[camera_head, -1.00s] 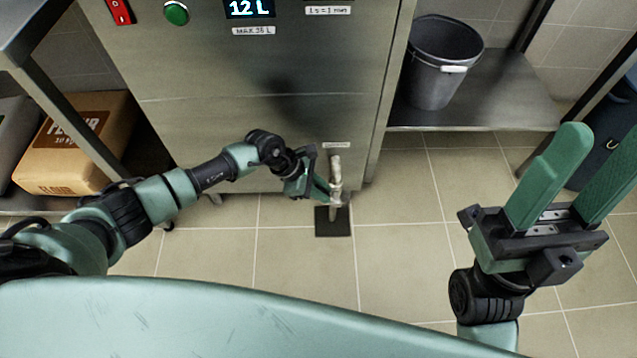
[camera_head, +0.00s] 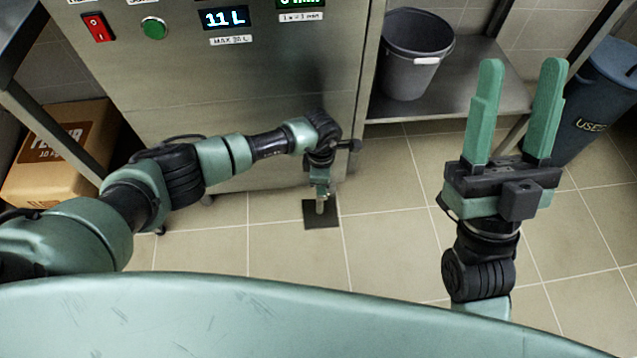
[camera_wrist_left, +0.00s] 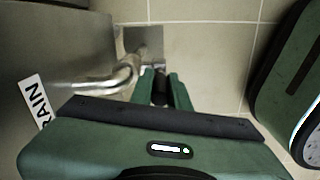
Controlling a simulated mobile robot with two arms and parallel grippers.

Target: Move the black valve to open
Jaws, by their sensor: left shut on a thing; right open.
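The black valve (camera_wrist_left: 160,91) shows as a dark handle between my left fingers in the left wrist view, beside the steel drain pipe (camera_wrist_left: 118,78). My left gripper (camera_wrist_left: 160,74) is shut on it. In the head view my left gripper (camera_head: 320,187) is low at the front of the steel cabinet (camera_head: 230,95), and my wrist hides the valve and most of the pipe. The pipe's lower end (camera_head: 320,206) shows just below the gripper. My right gripper (camera_head: 522,66) is open and empty, at the right, away from the cabinet.
A dark square (camera_head: 321,220) lies on the tiled floor under the pipe. A grey bucket (camera_head: 408,65) stands on a shelf to the right. A flour box (camera_head: 62,155) is at the left, a blue bin (camera_head: 598,95) at the far right.

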